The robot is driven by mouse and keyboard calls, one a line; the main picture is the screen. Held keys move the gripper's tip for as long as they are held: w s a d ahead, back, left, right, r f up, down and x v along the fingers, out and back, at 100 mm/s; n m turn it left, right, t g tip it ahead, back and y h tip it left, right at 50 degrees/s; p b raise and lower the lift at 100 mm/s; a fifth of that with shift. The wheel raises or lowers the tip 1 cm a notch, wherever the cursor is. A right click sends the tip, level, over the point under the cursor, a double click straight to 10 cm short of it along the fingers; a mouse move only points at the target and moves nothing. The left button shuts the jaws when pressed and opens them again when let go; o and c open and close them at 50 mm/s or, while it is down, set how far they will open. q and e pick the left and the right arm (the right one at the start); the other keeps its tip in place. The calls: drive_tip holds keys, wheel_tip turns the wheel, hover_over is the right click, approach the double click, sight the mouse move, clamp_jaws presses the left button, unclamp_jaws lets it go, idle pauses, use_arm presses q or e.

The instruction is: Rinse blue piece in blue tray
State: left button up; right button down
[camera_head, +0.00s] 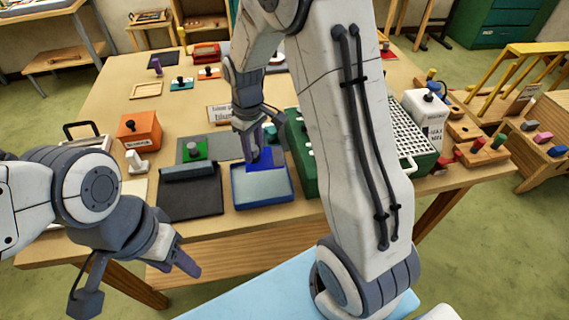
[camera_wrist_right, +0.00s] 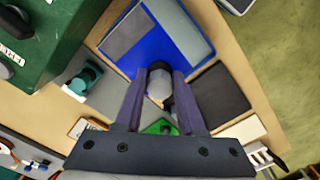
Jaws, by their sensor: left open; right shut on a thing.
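The blue piece (camera_head: 259,159) is a flat blue plate at the back edge of the blue tray. My right gripper (camera_head: 258,148) is shut on its grey knob (camera_wrist_right: 160,82), which sits between the two fingers in the wrist view. The blue tray (camera_head: 236,198) is shallow, with a blue rim and a pale grey-blue surface inside; it also shows in the wrist view (camera_wrist_right: 209,50). The piece overlaps the tray's back part, and I cannot tell whether it touches the surface inside. My left gripper (camera_head: 186,264) is open and empty at lower left, in front of the table.
A dark mat (camera_head: 190,198) lies left of the tray, and a green piece with a knob (camera_head: 194,150) lies behind it. A green box (camera_head: 305,180) stands close on the tray's right. An orange block (camera_head: 139,131) stands at the left.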

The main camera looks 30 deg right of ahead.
sight(261, 169)
drive_tip(key=n+p, duration=0.1)
drive_tip(key=n, duration=0.2)
drive_tip(key=s+f+n+p, duration=0.1)
drive_tip(key=n, duration=0.2)
drive_tip(key=n+p, duration=0.1)
drive_tip(key=n, duration=0.2)
drive_tip(key=shift+s+f+n, duration=0.3)
drive_tip(key=shift+s+f, duration=0.1)
drive_tip(key=n, duration=0.1)
drive_tip(key=n+p, duration=0.1)
drive_tip(key=n, duration=0.1)
drive_tip(key=s+f+n, duration=0.1)
drive_tip(key=shift+n+p, duration=0.3)
drive_tip(key=shift+p, duration=0.1)
drive_tip(key=n, duration=0.2)
drive_tip(key=s+f+n+p, duration=0.1)
drive_tip(key=n, duration=0.1)
drive_tip(key=shift+f+n, duration=0.1)
drive_tip(key=shift+n, duration=0.2)
drive_tip(key=shift+f+b, duration=2)
drive_tip(key=shift+f, duration=0.7)
drive_tip(key=shift+f, duration=0.25)
drive_tip(key=shift+s+d, duration=0.1)
drive_tip(key=shift+d, duration=0.3)
drive_tip(key=shift+w+a, duration=0.25)
drive_tip(key=shift+a, duration=0.5)
